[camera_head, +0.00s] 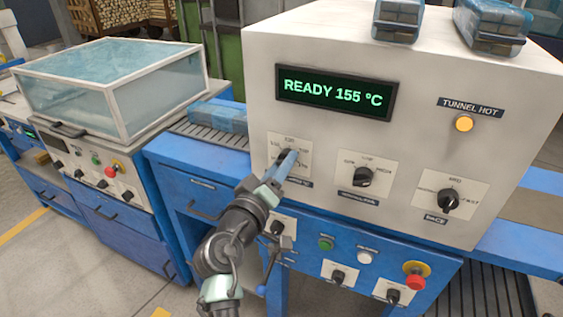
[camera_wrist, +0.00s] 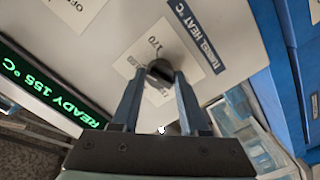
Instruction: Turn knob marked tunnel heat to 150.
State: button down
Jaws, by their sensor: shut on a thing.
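The tunnel heat knob (camera_wrist: 158,72) is a dark round knob on a pale dial plate (camera_wrist: 150,50), and its label (camera_wrist: 194,35) reads "TUNNEL HEAT °C". My gripper (camera_wrist: 160,80) is shut on this knob, one finger on each side. In the head view my gripper (camera_head: 287,165) reaches the leftmost dial plate (camera_head: 303,147) and covers most of it and the knob. The number 170 shows on the dial in the wrist view; the knob's pointer is hard to make out. The green display (camera_head: 335,92) reads "READY 155 °C".
Two similar knobs, the middle one (camera_head: 362,177) and the right one (camera_head: 447,199), sit on the same white panel. An amber lamp (camera_head: 463,123) is under "TUNNEL HOT". Below are smaller knobs, a green button (camera_head: 326,243) and a red emergency button (camera_head: 415,281). Wrapped blue packs (camera_head: 398,18) lie on top.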

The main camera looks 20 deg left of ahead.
jog(key=shift+n, duration=0.9)
jog(key=shift+c, duration=2.1)
grip_release()
jog(key=shift+s, duration=0.1)
jog(key=s, duration=1.3)
jog(key=shift+a, duration=0.2)
jog(key=shift+w, duration=0.1)
